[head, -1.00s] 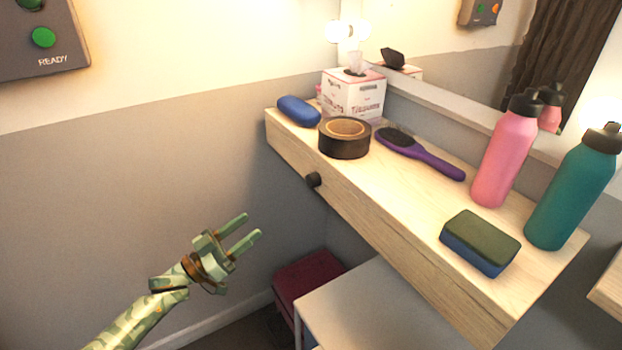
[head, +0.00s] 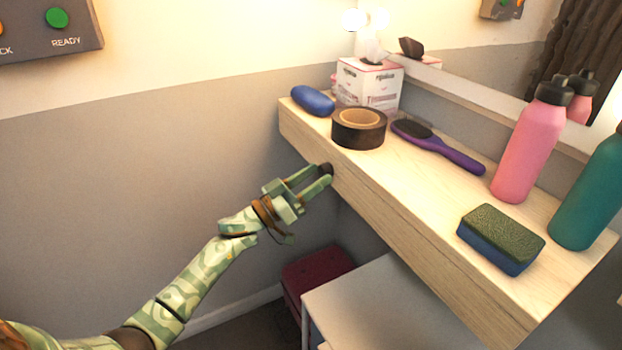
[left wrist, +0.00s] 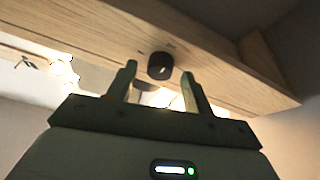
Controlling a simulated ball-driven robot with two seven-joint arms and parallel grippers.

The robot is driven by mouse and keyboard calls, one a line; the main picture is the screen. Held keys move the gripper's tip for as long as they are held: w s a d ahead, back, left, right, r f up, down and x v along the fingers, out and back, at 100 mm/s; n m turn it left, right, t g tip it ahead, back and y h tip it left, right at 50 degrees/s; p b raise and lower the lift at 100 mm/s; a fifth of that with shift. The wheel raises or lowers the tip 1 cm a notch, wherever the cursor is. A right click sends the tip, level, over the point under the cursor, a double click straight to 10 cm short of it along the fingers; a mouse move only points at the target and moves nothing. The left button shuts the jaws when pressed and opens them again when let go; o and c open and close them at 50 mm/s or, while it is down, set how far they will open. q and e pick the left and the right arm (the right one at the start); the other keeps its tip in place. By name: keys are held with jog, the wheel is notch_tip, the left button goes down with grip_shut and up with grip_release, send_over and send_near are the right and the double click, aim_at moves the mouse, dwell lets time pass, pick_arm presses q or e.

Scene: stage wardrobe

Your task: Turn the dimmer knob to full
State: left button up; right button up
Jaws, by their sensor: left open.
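The dimmer knob (head: 326,169) is a small dark round knob on the front edge of the wooden shelf (head: 400,235). In the left wrist view the knob (left wrist: 160,66) shows with a small light mark on its face, just beyond the fingertips and roughly between them. My left gripper (head: 322,175) is green-patterned and open, with its fingers pointing at the knob. In the head view the fingers partly cover the knob. I cannot tell whether the fingers touch it. My right gripper is not in view.
On the shelf stand a blue case (head: 312,101), a roll of dark tape (head: 358,129), a tissue box (head: 368,86), a purple hairbrush (head: 440,148), a sponge (head: 500,238), a pink bottle (head: 526,145) and a teal bottle (head: 590,195). A white table (head: 380,305) is below.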

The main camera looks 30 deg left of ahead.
pick_arm(q)
jog(key=shift+w+d+r, duration=0.15)
jog(key=shift+w, duration=0.15)
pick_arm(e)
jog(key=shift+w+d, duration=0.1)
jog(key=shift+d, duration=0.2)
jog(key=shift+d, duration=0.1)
pick_arm(q)
jog(key=c, duration=1)
jog(key=shift+o, duration=0.2)
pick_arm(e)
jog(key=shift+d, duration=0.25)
pick_arm(q)
jog(key=shift+m, duration=0.4)
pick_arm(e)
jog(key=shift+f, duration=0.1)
